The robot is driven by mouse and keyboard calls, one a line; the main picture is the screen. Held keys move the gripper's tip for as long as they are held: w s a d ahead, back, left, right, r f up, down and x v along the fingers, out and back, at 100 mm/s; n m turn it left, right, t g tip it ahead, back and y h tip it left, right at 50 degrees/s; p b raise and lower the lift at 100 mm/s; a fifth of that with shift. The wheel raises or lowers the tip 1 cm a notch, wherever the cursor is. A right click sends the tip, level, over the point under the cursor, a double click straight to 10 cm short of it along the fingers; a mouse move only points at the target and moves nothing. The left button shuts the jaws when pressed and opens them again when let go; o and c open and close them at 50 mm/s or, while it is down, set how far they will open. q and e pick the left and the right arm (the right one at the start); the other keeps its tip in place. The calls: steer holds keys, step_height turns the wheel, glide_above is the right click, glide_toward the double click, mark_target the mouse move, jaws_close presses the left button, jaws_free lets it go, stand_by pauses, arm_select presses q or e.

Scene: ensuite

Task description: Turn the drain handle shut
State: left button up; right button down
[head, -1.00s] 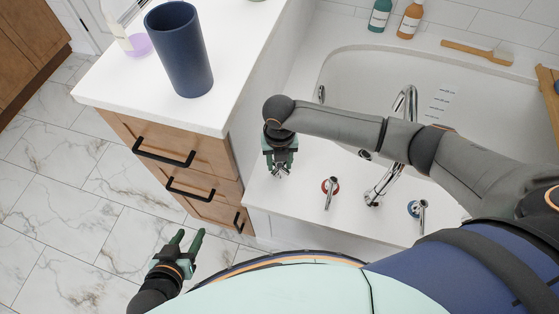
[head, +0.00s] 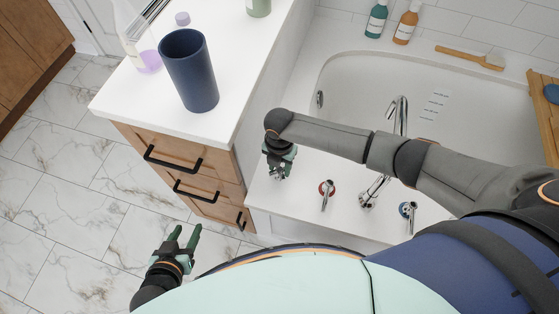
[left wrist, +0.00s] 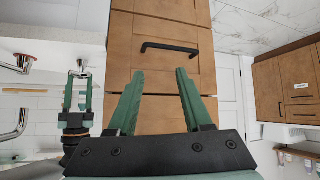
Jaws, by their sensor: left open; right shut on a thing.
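My right gripper (head: 279,172) reaches down over the left end of the white tub deck. It is shut on a small chrome handle, which I take to be the drain handle; the fingers hide most of it in the head view. In the left wrist view the right gripper (left wrist: 78,98) shows at the left, with the chrome drain handle (left wrist: 80,73) at its fingertips. The handle's exact turn angle is hard to tell. My left gripper (head: 187,234) is open and empty, low above the floor in front of the drawers; its spread fingers (left wrist: 158,98) also show in the left wrist view.
A red-ringed tap handle (head: 327,190), a chrome spout (head: 368,197) and a blue-ringed tap handle (head: 408,212) stand to the right on the deck. The bathtub (head: 345,75) lies behind. A wooden drawer cabinet (head: 180,158) with a blue cup (head: 190,75) on top is at the left.

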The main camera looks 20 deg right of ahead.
steer(key=shift+r+m+p, duration=0.15)
steer(key=shift+m+p, duration=0.45)
steer(key=shift+m, duration=0.4)
steer(key=m+p, duration=0.2)
steer(key=m, duration=0.1)
steer(key=shift+m, duration=0.3)
steer(key=m+p, duration=0.1)
steer(key=m, duration=0.2)
steer(key=shift+p, duration=0.35)
steer(key=c, duration=1.4)
jaws_free()
steer(key=shift+m+p, duration=0.35)
steer(key=shift+m, duration=0.75)
arm_select(q)
steer(key=shift+y, duration=0.3)
steer(key=r, duration=0.1)
steer(key=s+a+r, duration=0.1)
steer(key=r, duration=0.1)
steer(key=s+a+r, duration=0.1)
steer(key=shift+r, duration=0.2)
arm_select(e)
steer(key=shift+o, duration=0.2)
steer(key=shift+d+m, duration=0.1)
steer(key=shift+m, duration=0.4)
